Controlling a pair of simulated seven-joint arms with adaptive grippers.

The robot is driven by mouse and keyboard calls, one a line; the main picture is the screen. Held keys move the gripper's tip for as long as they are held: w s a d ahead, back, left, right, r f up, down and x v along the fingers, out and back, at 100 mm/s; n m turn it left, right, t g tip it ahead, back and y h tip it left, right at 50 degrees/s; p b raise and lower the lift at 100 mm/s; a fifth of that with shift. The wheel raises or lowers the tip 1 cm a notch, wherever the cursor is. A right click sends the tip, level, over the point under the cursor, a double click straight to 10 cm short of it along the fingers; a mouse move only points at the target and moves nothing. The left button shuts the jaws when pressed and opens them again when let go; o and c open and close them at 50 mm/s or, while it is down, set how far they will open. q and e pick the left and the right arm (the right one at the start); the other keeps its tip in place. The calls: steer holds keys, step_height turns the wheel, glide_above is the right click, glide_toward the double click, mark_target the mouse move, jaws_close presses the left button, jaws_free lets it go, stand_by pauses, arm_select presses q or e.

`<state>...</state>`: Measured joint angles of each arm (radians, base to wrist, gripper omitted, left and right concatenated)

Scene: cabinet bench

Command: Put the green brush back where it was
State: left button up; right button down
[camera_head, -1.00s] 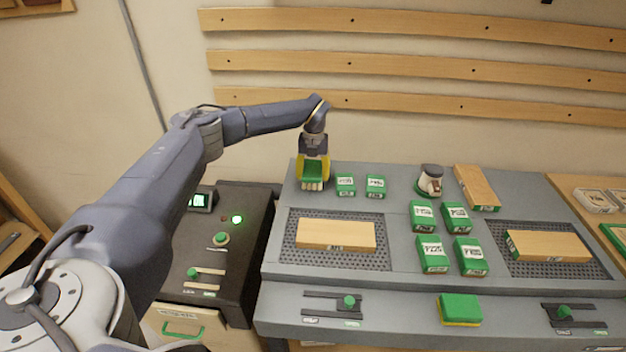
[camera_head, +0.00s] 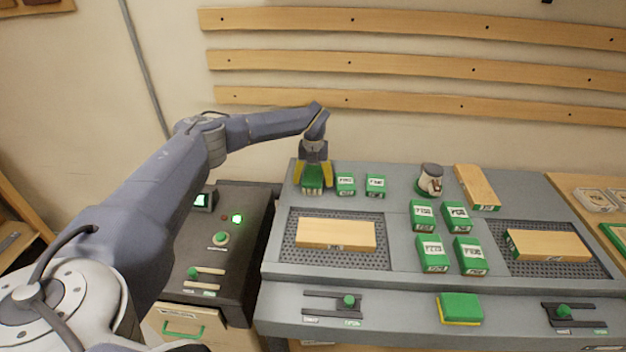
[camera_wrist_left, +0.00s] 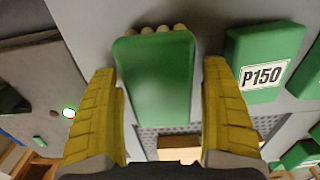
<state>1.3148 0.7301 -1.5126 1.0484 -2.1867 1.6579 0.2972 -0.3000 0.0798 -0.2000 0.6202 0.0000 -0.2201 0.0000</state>
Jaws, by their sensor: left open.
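The green brush (camera_head: 312,179) stands at the back left corner of the grey bench, its pale bristles toward the front. In the left wrist view the brush (camera_wrist_left: 155,85) lies between the two yellow fingers, with its bristle tufts at the top of the picture. My left gripper (camera_head: 313,175) is open around the brush, one finger on each side. In the left wrist view the gripper (camera_wrist_left: 162,110) shows gaps between fingers and brush. My right gripper is in neither view.
Two green blocks (camera_head: 360,186) stand just right of the brush, the nearer one marked P150 (camera_wrist_left: 262,75). A wooden board (camera_head: 335,234) lies on a perforated mat in front. More green blocks, a sander (camera_head: 430,180) and a sponge (camera_head: 460,309) are further right. A dark control box (camera_head: 225,250) adjoins the left side.

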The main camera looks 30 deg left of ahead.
mark_target(313, 174)
arm_select(q)
step_height(313, 174, up, 12)
steer(key=shift+r, duration=0.15)
stand_by(0.6)
stand_by(0.3)
